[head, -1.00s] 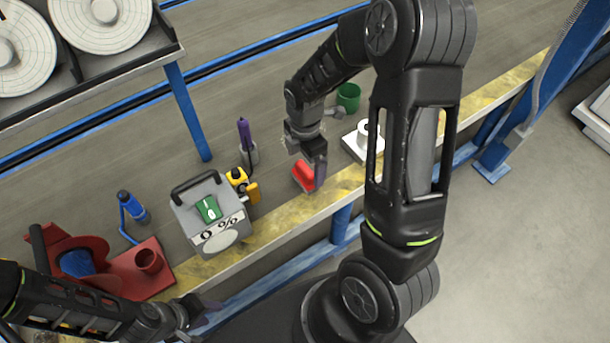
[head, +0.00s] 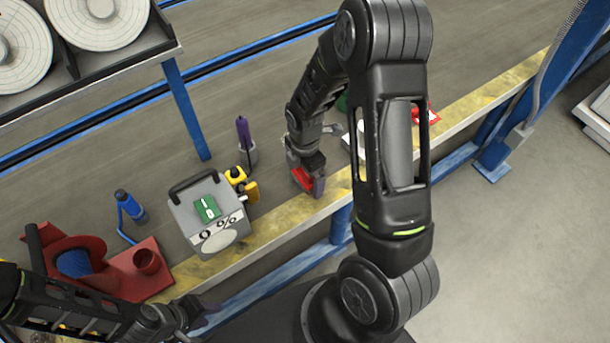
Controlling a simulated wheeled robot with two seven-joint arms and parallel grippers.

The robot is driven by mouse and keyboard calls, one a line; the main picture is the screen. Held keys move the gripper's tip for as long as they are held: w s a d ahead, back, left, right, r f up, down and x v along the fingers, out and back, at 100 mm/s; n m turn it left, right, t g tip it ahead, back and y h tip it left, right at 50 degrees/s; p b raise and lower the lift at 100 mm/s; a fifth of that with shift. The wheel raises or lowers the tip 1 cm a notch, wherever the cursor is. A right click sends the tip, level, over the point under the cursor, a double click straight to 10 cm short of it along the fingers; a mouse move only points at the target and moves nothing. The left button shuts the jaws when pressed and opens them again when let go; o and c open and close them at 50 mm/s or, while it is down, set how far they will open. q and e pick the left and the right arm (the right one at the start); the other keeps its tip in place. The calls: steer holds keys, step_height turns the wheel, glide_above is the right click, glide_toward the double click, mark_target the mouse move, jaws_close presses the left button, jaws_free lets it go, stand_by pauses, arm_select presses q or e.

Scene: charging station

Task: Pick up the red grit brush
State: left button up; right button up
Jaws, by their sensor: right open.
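The red grit brush (head: 302,179) lies on the bench near its yellow-marked front edge, partly hidden by my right gripper. My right gripper (head: 305,183) reaches down over the brush, with its fingers at the brush and open. I cannot tell whether both fingers touch it. My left gripper (head: 203,310) hangs in front of the bench at the lower left, well away from the brush. Its fingers are too dark and small to tell open from shut.
A purple-handled tool (head: 244,135) stands behind. A red fixture (head: 137,270) and blue bottle (head: 130,205) are further left. My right arm hides items to the right.

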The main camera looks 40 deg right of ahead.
stand_by(0.5)
steer(key=c, duration=1.5)
